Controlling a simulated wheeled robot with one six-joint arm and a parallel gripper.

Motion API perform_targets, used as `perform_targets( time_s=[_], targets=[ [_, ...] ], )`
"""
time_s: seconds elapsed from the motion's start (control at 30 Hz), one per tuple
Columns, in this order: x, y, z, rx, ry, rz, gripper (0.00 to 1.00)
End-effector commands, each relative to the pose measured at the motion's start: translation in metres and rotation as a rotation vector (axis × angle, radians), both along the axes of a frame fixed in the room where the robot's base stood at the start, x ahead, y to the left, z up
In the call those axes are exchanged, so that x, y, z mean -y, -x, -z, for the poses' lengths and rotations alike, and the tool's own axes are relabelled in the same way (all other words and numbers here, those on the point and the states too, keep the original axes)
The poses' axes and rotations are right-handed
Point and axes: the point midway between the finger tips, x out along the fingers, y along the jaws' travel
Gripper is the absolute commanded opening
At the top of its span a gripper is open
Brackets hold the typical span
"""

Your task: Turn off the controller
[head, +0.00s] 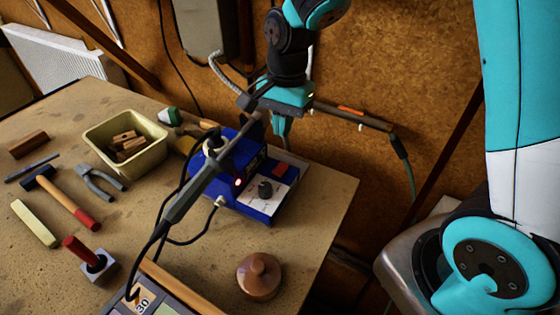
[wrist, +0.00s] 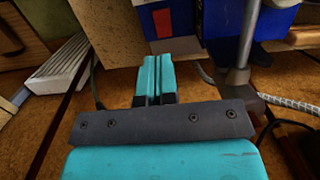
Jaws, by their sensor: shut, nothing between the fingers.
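The controller (head: 246,206) is a blue box near the bench's right edge in the head view. My gripper (head: 279,143) is shut and empty, pointing down just behind the controller. In the wrist view the teal fingers (wrist: 154,68) are together, just below the pale panel and its red switch (wrist: 162,23). Whether they touch it I cannot tell.
A dark iron-like tool (head: 200,177) with a cable lies across the controller's left side. A knobbed copper-brown piece (head: 259,277) stands in front. A yellow tub (head: 90,142), pliers (head: 101,184) and a hammer (head: 65,199) lie left. A brown wall is close behind.

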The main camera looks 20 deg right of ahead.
Motion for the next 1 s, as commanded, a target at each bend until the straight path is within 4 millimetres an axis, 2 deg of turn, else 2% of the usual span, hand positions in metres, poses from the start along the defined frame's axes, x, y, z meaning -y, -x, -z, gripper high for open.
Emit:
perform_targets(
  time_s=[0.1, 0.3, 0.5, 0.7, 1.0],
  targets=[
    [-0.003, 0.004, 0.027, -0.008, 0.001, -0.003, 0.00],
    [-0.007, 0.006, 0.066, -0.006, 0.001, -0.003, 0.00],
    [-0.009, 0.008, 0.091, -0.002, 0.000, -0.002, 0.00],
    [-0.010, 0.008, 0.100, 0.001, -0.001, -0.002, 0.00],
    [-0.009, 0.008, 0.100, 0.001, 0.000, -0.001, 0.00]
  ],
)
